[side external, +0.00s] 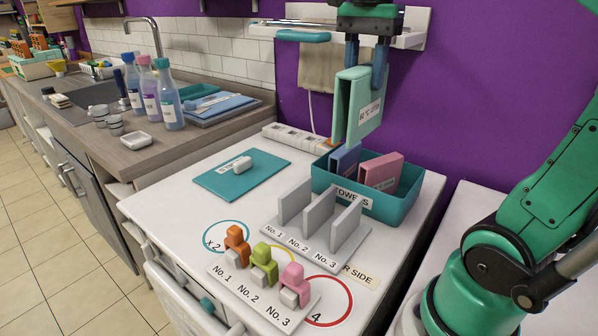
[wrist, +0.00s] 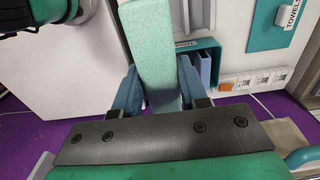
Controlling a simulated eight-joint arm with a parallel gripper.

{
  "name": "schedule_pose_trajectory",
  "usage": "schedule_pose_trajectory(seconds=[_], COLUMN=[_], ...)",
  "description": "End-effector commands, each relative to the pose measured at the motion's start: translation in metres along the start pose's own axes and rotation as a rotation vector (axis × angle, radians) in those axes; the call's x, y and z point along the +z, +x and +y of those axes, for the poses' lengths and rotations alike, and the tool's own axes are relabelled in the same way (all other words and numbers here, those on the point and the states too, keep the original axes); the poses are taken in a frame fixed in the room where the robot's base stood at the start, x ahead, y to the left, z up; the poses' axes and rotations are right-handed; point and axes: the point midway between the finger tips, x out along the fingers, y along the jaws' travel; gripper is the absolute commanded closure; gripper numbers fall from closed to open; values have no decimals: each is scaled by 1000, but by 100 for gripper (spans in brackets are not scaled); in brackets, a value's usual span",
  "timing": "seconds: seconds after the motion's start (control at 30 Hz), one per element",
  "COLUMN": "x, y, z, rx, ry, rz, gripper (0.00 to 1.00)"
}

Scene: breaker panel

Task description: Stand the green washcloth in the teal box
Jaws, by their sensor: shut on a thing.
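The green washcloth (side external: 358,108) is a light green folded block with a white label, held upright in my gripper (side external: 365,65) above the teal box. It also shows between the two blue fingers of my gripper (wrist: 155,95) in the wrist view. The teal box (side external: 375,203), labelled TOWELS, stands open at the back of the white top. Inside it are a blue folded cloth (side external: 344,160) and a pink folded cloth (side external: 381,172). In the wrist view part of the teal box (wrist: 207,45) shows to the right of the washcloth, which hides the rest.
A grey slotted rack (side external: 318,238) stands in front of the box. Orange, green and pink clips (side external: 264,262) stand before it. A teal mat (side external: 240,177) with a white piece lies left. A socket strip (side external: 300,138) and purple wall are behind.

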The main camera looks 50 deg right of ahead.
Motion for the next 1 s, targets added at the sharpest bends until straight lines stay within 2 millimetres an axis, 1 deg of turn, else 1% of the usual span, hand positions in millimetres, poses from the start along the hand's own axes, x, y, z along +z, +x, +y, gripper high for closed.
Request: schedule_pose_trajectory(seconds=[0.2, 0.3, 0.47, 0.67, 0.73, 0.77, 0.87, 0.97, 1.0], x=[0, 0, 0, 0, -3, -6, -26, -59, -73], y=[-22, -29, -33, -32, -32, -31, -26, -16, -12], z=[0, 0, 0, 0, 0, 0, -1, 3, 6], rx=[0, 0, 0, 0, 0, 0, 0, 0, 0], ry=[0, 0, 0, 0, 2, 3, 9, 14, 16], rz=[0, 0, 0, 0, 0, 0, 0, 1, 1], gripper=[100, 100, 100, 100, 100, 100, 100, 100, 100])
